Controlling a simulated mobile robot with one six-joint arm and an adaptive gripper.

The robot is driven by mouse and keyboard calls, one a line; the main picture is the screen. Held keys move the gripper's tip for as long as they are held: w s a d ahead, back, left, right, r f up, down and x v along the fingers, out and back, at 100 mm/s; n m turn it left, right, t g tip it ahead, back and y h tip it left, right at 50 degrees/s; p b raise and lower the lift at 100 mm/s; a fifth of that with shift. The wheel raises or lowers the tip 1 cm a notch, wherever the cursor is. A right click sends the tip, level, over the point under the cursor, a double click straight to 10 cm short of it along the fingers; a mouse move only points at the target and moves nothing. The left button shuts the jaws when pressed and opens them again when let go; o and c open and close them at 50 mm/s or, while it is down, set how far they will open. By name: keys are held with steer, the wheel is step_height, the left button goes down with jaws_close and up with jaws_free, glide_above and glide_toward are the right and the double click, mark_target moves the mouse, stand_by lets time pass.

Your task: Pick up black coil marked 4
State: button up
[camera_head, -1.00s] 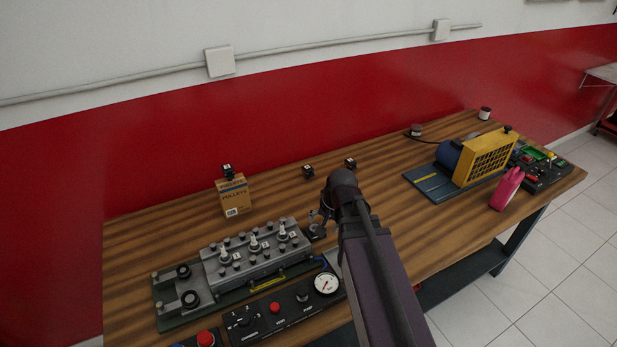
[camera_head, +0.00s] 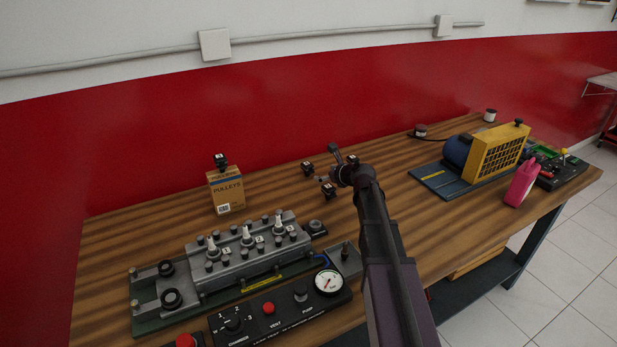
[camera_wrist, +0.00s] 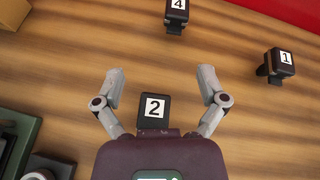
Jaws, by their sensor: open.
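The black coil marked 4 (camera_wrist: 177,14) stands on the wooden bench at the top of the wrist view, partly cut by the frame edge. It appears to be the left black coil (camera_head: 307,168) near the wall in the head view. My gripper (camera_wrist: 160,80) is open and empty, pointing down over the bench, with its fingers on either side of a black coil marked 2 (camera_wrist: 155,110). Coil 4 lies beyond the fingertips, towards the wall. The head view also shows my gripper (camera_head: 328,168) among the coils; the numbers there are too small to read.
A black coil marked 1 (camera_wrist: 280,63) stands to the right of coil 4. Another black coil (camera_head: 220,161) sits on a cardboard pulleys box (camera_head: 227,192). The grey engine block (camera_head: 245,255) and gauge panel (camera_head: 290,310) fill the bench front; a yellow-caged machine (camera_head: 498,152) stands right.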

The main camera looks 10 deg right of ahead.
mark_target(310, 166)
steer(key=w+m, duration=0.1)
steer(key=w+d+m+t, duration=0.1)
steer(key=shift+d+m+b, duration=0.25)
steer(key=shift+m+b, duration=0.05)
steer(key=shift+f, duration=0.1)
steer(key=b+x, duration=0.3)
steer(key=x, duration=0.4)
steer(key=shift+w+f, duration=0.1)
steer(key=shift+f, duration=0.05)
steer(key=shift+w+a+f, duration=0.15)
steer(key=shift+w+a, duration=0.15)
steer(key=shift+w, duration=0.25)
steer(key=shift+b+x, duration=1.05)
steer(key=shift+x, duration=1.6)
steer(key=shift+a, duration=0.1)
